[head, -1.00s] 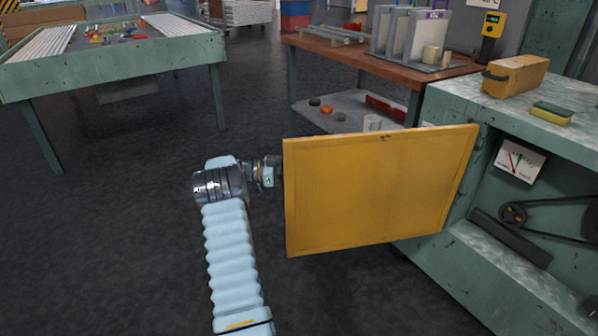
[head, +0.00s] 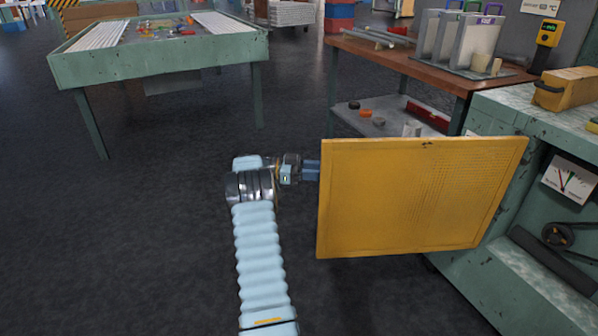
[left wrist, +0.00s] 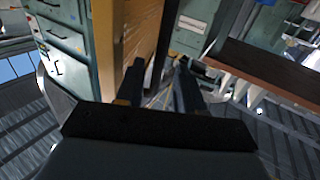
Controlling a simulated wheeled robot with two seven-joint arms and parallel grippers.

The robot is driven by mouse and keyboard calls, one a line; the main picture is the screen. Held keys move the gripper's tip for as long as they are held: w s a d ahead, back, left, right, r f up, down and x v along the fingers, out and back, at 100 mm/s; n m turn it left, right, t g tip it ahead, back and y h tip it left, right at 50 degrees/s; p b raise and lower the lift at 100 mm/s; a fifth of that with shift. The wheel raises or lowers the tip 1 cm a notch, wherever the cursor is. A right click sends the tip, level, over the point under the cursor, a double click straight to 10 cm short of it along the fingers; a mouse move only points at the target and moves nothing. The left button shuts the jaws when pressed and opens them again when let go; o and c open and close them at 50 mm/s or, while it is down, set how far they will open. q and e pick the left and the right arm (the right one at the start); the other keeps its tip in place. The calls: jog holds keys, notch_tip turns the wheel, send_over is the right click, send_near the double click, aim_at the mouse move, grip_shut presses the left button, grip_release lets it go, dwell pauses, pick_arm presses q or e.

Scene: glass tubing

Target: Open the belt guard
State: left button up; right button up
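The belt guard is a flat yellow panel (head: 415,195). In the head view it stands swung out to the left from the green machine (head: 500,255), leaving the machine's front opening uncovered. My left gripper (head: 311,170) is at the panel's free left edge, its fingertips partly hidden behind it. In the left wrist view the two dark fingers (left wrist: 159,68) stand apart with a gap between them. There the yellow panel (left wrist: 132,40) shows beside and beyond the left finger; I see no clear grip on it. My right gripper is in neither view.
A dark pulley and belt (head: 558,235) show inside the opening. A brown-topped bench (head: 400,58) with a lower shelf stands behind the panel. A green-sided table (head: 160,62) is at the back left. The floor (head: 150,230) around my arm is clear.

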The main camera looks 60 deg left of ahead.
pick_arm(q)
jog(key=v, duration=0.8)
jog(key=shift+b, duration=0.3)
jog(key=shift+s, duration=0.1)
